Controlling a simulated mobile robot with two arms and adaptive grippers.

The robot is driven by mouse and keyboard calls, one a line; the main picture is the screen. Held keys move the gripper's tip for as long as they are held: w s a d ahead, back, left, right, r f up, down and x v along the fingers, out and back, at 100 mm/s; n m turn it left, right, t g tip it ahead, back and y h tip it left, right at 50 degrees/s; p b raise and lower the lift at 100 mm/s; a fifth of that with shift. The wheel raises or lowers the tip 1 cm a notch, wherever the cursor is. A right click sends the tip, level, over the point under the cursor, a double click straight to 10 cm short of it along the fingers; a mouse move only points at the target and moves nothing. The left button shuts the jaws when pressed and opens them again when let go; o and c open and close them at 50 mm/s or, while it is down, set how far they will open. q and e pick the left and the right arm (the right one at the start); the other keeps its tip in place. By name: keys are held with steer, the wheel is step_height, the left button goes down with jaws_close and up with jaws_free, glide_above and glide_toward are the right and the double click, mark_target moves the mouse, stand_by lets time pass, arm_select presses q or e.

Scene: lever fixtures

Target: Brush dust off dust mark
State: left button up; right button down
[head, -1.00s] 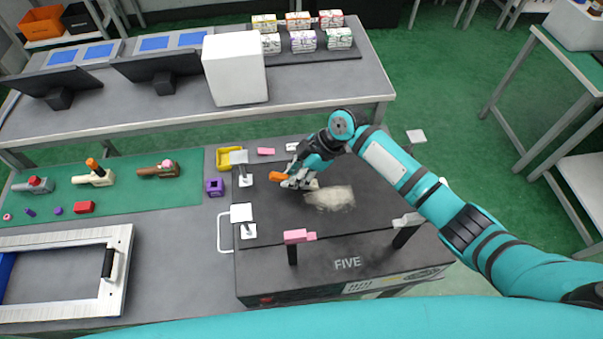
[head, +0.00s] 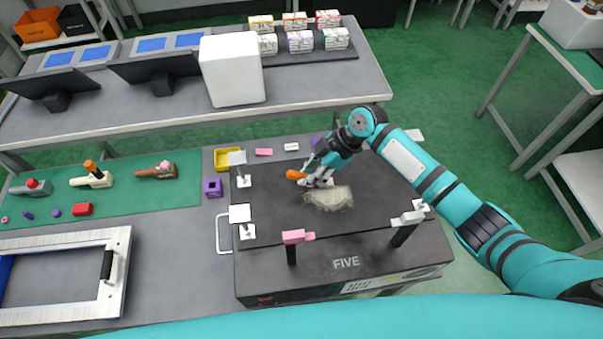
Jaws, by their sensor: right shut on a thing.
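A pale, sandy dust mark (head: 334,201) lies on the dark top plate of the box marked FIVE (head: 262,205). My right gripper (head: 317,178) reaches in from the right and is shut on a brush with an orange handle (head: 296,174). The handle sticks out to the left of the fingers. The brush's pale head (head: 324,185) shows under the fingers, at the upper left edge of the dust mark. I cannot tell whether the bristles touch the plate. My left gripper is not in view.
Clamp levers stand at the plate's edges, such as a pink one (head: 297,237) in front and a white one (head: 240,213) at left. A yellow tray (head: 228,158) and a purple block (head: 212,187) lie left of it. A green mat (head: 120,190) holds several tools.

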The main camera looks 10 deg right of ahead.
mark_target(293, 173)
steer(key=shift+d, duration=0.9)
steer(key=shift+s+a, duration=0.1)
steer(key=shift+a, duration=3.45)
steer(key=shift+s+a+p, duration=0.5)
steer(key=shift+s+a, duration=0.1)
steer(key=shift+s, duration=0.05)
steer(key=shift+s+a+p, duration=0.55)
steer(key=shift+s+a, duration=0.35)
steer(key=shift+s, duration=0.05)
steer(key=shift+d, duration=2.2)
steer(key=shift+w+d, duration=0.15)
steer(key=shift+d, duration=1.1)
steer(key=shift+w+d, duration=0.1)
steer(key=shift+d, duration=3)
steer(key=shift+a, duration=4.5)
steer(key=shift+s+a, duration=0.2)
steer(key=shift+a, duration=1.9)
steer(key=shift+w+d+f, duration=0.1)
steer(key=shift+d, duration=4.6)
